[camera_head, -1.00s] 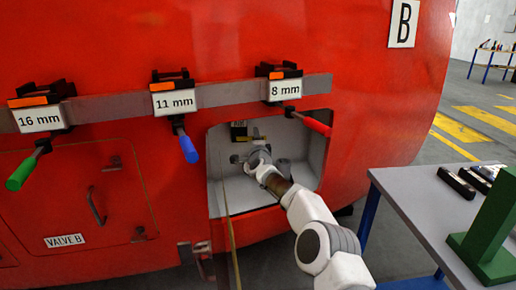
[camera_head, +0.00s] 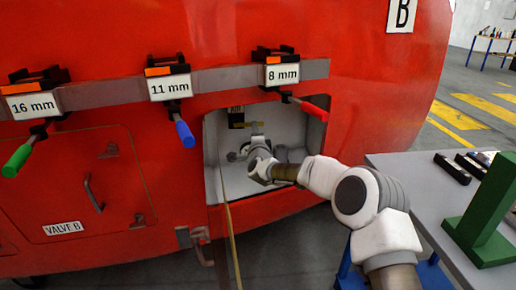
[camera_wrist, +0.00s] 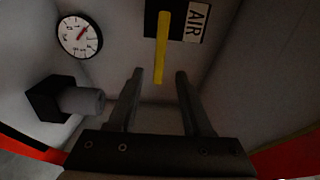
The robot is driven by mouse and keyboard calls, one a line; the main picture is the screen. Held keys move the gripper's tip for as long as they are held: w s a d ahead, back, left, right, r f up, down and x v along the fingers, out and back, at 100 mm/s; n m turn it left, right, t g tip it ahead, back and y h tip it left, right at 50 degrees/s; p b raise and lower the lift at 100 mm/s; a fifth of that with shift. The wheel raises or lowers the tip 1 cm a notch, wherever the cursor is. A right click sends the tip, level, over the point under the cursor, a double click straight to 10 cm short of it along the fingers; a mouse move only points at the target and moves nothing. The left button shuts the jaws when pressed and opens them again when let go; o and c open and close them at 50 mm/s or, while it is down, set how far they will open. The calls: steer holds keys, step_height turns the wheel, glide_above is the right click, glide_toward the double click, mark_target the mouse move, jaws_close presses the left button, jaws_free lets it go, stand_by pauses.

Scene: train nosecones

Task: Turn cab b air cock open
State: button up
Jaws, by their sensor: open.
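The air cock's yellow handle (camera_wrist: 161,48) hangs down from a black block beside the AIR label (camera_wrist: 197,22) in the wrist view. In the head view the yellow handle (camera_head: 244,125) shows small inside the open recess (camera_head: 213,165) of the red cab. My gripper (camera_wrist: 160,74) is open and empty. Its two fingertips lie either side of the handle's lower end in the picture; I cannot tell whether they reach it in depth. In the head view my gripper (camera_head: 256,134) is inside the recess, just below the handle.
A round gauge (camera_wrist: 79,37) and a grey cylinder on a black mount (camera_wrist: 80,101) sit left of my fingers. The red-handled 8 mm tool (camera_head: 310,108) hangs above the recess. A grey table (camera_head: 415,170) with a green stand (camera_head: 488,215) stands at right.

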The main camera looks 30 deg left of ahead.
steer(key=p+v, duration=0.1)
steer(key=v, duration=0.9)
steer(key=shift+s, duration=0.2)
steer(key=shift+d, duration=0.1)
